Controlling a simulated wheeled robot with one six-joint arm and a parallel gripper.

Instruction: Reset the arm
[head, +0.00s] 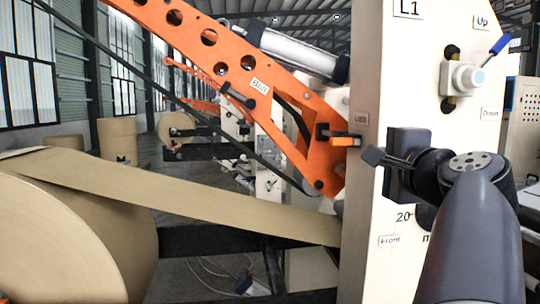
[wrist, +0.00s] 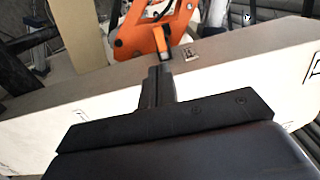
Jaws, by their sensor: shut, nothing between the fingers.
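My gripper (head: 374,157) is black and shut, with nothing between its fingers. In the head view it stands at the right, in front of the white machine panel (head: 390,70), pointing left. In the wrist view my gripper (wrist: 158,72) points up the picture towards an orange arm part. The large orange machine arm (head: 230,62) slopes down from upper left to the panel. An orange block (head: 342,141) sits at its lower end, left of my gripper and apart from it in the head view.
A big kraft paper roll (head: 70,235) fills the lower left, its web (head: 200,205) running to the panel. A white knob with a blue lever (head: 465,78) is on the panel above my arm. More rolls (head: 118,138) stand behind.

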